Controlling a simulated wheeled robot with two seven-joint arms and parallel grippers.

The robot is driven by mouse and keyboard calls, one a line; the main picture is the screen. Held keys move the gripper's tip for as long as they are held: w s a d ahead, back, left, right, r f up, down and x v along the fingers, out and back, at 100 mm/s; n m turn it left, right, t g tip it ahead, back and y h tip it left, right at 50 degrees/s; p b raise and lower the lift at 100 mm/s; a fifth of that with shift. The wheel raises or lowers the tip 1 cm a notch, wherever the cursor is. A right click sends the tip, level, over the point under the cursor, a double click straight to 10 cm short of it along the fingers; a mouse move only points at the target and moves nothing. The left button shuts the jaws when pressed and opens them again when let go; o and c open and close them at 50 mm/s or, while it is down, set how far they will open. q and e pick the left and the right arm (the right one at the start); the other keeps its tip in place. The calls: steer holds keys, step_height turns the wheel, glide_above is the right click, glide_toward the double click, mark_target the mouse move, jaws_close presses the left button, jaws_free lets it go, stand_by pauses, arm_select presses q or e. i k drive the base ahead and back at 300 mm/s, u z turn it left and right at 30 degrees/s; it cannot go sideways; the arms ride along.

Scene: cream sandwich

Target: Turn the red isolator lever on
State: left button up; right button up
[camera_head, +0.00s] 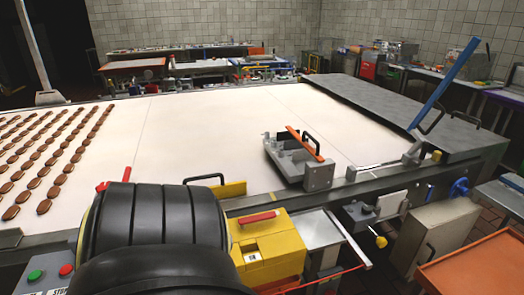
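A yellow box (270,250) stands at the front of the conveyor, just right of my black ribbed arm link. A short red lever (258,217) lies nearly flat across its upper face. I cannot read any label that shows whether it is on or off. Another red piece (127,174) sticks up behind my arm, mostly hidden, and I cannot tell what it belongs to. My arm link fills the lower left and covers part of the conveyor's front edge. Neither gripper shows, and no contact with the red lever is visible.
The pale conveyor belt (205,130) carries rows of brown biscuits at left. A metal block with an orange bar (305,144) sits at its right front edge. A long blue lever (445,83) rises at right. Green (34,275) and red (66,269) buttons sit lower left.

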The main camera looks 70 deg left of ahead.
mark_target(242, 222)
steer(key=u, duration=2.65)
steer(key=k, duration=0.45)
steer(key=u, duration=0.9)
steer(key=i, duration=0.95)
steer(key=z, duration=0.8)
